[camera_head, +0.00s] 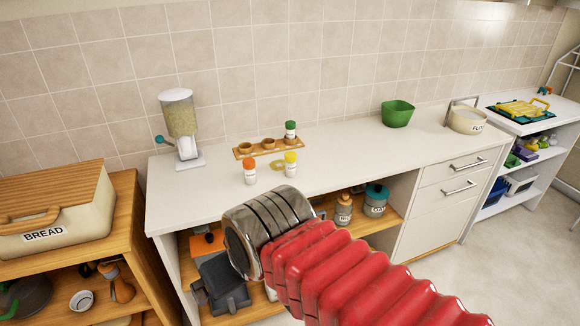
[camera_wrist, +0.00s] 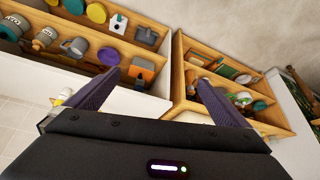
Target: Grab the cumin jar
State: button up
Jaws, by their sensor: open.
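Three small spice jars with white labels stand on the counter in the head view: an orange-lidded jar (camera_head: 250,171), a yellow-lidded jar (camera_head: 290,164) and a green-lidded jar (camera_head: 290,131). The green-lidded one sits in a wooden rack (camera_head: 243,152). Their labels are too small to read, so I cannot tell which is cumin. In the wrist view my gripper (camera_wrist: 159,77) has its two dark fingers spread wide, with nothing between them. A small white and yellow thing (camera_wrist: 62,96) shows beside the left finger, partly hidden. In the head view my arm hides the gripper.
A dispenser (camera_head: 181,130) stands at the counter's left back, and a green bowl (camera_head: 397,113) towards the right. A yellow round lid or ring (camera_head: 277,165) lies between the jars. The bread box (camera_head: 58,212) is on the left cupboard. The counter's middle right is clear.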

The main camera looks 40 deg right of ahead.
aim_at(291, 157)
jog(key=k, duration=0.65)
jog(key=u, duration=0.2)
jog(key=i, duration=1.7)
jog(key=z, duration=0.55)
